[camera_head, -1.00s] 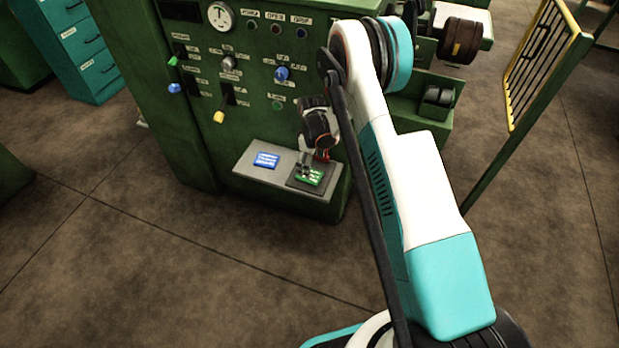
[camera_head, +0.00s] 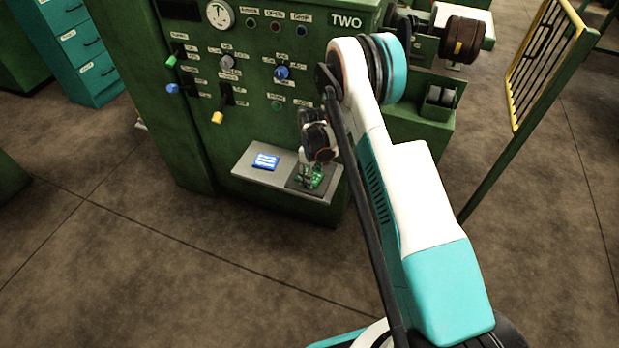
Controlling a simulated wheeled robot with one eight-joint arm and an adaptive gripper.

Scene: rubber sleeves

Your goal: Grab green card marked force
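The green card (camera_head: 317,180) lies on a dark pad at the right end of the grey shelf (camera_head: 246,169) on the green machine. Its lettering is too small to read. My gripper (camera_head: 310,178) points down at the green card, with its fingers over or beside it and partly covering it. I cannot tell whether the fingers touch the card or how far apart they are. A blue card (camera_head: 265,161) lies on the same shelf, to the left of the green one.
The green machine (camera_head: 215,120) marked TWO rises behind the shelf, with knobs, levers and a gauge (camera_head: 219,14). A yellow barred gate (camera_head: 540,65) stands at the right. A teal cabinet (camera_head: 85,60) is at the far left. The floor in front is clear.

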